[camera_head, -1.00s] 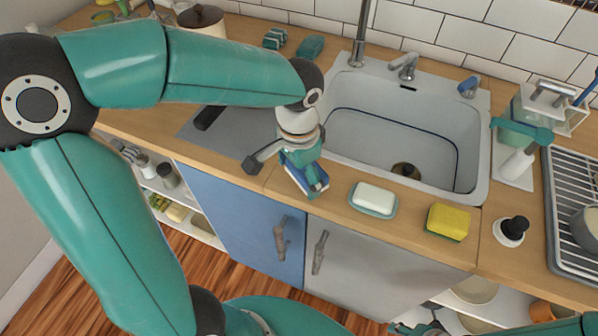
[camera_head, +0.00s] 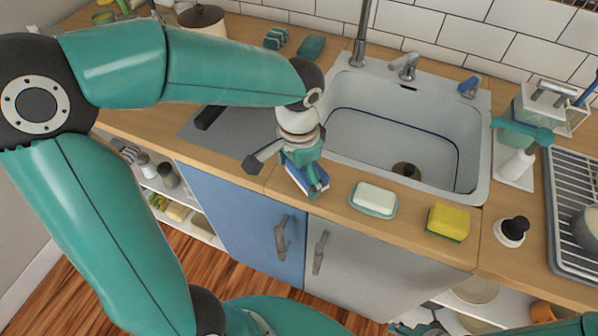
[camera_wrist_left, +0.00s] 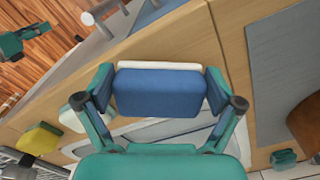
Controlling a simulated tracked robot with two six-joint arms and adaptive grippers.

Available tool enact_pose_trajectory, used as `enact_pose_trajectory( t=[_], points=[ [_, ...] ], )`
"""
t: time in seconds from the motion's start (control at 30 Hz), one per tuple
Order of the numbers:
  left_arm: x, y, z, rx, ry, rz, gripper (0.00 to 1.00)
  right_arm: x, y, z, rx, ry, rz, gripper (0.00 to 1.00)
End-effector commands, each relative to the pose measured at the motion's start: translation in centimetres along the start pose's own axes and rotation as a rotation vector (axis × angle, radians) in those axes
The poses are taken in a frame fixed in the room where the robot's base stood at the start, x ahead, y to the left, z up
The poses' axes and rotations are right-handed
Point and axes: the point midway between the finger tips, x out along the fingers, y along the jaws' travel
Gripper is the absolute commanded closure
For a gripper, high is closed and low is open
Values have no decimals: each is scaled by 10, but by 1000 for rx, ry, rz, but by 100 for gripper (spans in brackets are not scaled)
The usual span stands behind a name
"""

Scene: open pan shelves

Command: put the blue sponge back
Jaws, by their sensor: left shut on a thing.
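The blue sponge (camera_head: 313,187), with a white layer on one side, is at the counter's front edge, left of the soap dish. My left gripper (camera_head: 302,163) is shut on it from above. In the left wrist view the sponge (camera_wrist_left: 160,95) sits between the two fingers of my left gripper (camera_wrist_left: 160,82). I cannot tell whether its underside touches the counter. Part of my right gripper (camera_wrist_left: 24,40) seems to show at the upper left of the left wrist view; its jaws are not clear.
A white soap on a dish (camera_head: 374,199), a yellow sponge (camera_head: 448,221) and a dark-topped stopper (camera_head: 512,230) line the counter front. The sink (camera_head: 390,130) lies behind. A dish rack (camera_head: 570,215) is at right. Cabinet handles (camera_head: 281,238) stick out below.

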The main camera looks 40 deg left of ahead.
Motion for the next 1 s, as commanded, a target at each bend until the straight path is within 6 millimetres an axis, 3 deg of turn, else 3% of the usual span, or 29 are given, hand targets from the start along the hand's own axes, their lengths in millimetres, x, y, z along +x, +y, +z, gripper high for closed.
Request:
enact_pose_trajectory(
  t=[1.0],
  points=[
    [12, 0, 0, 0, -1, 0, 58, 9, 3, 0, 0, 0, 0, 60]
  ],
)
